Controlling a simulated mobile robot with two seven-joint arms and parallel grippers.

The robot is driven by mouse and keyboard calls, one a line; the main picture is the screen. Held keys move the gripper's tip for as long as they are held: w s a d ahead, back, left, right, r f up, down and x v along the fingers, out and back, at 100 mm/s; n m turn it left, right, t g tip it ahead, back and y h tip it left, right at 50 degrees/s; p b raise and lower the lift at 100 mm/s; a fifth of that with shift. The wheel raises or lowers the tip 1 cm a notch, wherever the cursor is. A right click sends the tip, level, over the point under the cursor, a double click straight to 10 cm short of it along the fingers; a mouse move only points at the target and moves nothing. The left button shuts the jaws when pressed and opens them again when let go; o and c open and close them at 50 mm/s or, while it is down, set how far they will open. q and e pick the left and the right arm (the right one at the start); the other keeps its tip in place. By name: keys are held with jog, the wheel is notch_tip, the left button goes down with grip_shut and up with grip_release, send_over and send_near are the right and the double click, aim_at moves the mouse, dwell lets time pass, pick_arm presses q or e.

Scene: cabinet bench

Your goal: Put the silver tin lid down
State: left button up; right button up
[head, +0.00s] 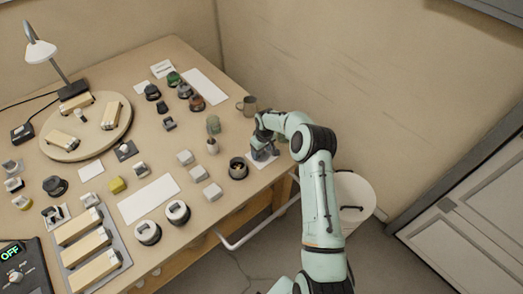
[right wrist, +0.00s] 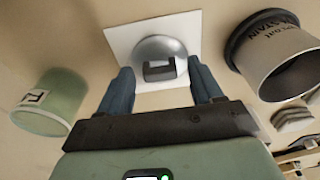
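The silver tin lid (right wrist: 160,47) is a round, domed lid with a dark, block-like grip on top. In the right wrist view it lies on a white card (right wrist: 120,38) on the bench. My right gripper (right wrist: 160,68) has its two blue fingers spread, one on each side of the lid, with slight gaps showing. In the head view my right gripper (head: 264,150) is low over the white card (head: 262,161) at the bench's right edge, and it hides the lid there. My left gripper is out of view.
An open stain tin (right wrist: 275,58) and a green cup (right wrist: 50,103) stand on either side of the card. In the head view a dark open tin (head: 238,169) and a mug (head: 247,106) are close to my gripper. A white bin (head: 356,190) stands on the floor.

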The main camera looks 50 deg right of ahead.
aim_at(264, 158)
jog(key=shift+r, duration=0.1)
notch_tip(264, 158, up, 12)
jog(key=s, duration=0.1)
jog(key=shift+s, duration=0.25)
dwell(0.8)
